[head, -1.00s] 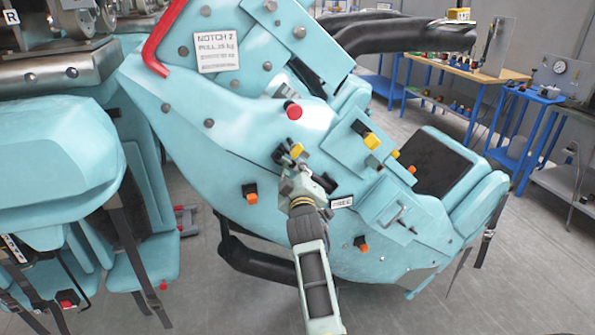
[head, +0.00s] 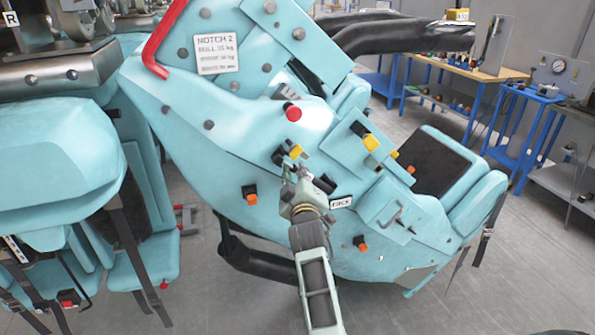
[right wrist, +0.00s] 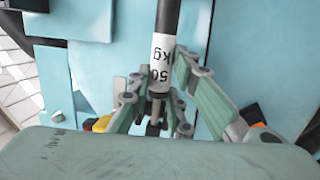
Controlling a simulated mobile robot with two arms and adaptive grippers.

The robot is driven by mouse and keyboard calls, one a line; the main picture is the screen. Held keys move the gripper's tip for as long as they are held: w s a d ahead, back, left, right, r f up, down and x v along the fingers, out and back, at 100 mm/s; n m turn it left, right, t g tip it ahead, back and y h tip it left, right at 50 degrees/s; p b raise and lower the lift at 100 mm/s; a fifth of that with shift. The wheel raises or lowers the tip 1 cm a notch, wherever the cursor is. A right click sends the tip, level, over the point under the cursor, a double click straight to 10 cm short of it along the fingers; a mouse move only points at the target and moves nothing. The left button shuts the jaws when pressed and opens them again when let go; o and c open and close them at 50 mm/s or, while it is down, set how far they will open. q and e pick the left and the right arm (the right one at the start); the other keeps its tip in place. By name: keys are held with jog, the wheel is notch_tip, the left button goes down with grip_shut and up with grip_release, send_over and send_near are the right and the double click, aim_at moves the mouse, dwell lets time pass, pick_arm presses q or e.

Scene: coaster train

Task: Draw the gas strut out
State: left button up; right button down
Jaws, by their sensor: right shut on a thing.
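The gas strut (right wrist: 165,40) is a black rod with a white band reading "50 kg" in the right wrist view. It runs up from between the fingers of my right gripper (right wrist: 157,95), which is shut on it near its lower end. In the head view my right gripper (head: 295,170) is against the side of the teal coaster car (head: 200,140), beside a yellow-tipped black clip (head: 294,151). The strut is too small there to make out clearly. The strut's far end is out of the right wrist view. My left gripper is not in view.
A red knob (head: 293,113) sits above my gripper and a small white label plate (head: 341,203) to its right. Orange and yellow knobs and a handle (head: 398,218) stick out of the car. Workbenches (head: 465,75) stand at the back right, with open floor before them.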

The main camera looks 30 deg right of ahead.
jog(key=shift+s+a+p, duration=0.15)
jog(key=shift+s+p, duration=0.3)
jog(key=shift+s, duration=0.4)
jog(key=shift+s+a+p, duration=0.15)
jog(key=shift+s+p, duration=0.3)
jog(key=shift+s, duration=0.35)
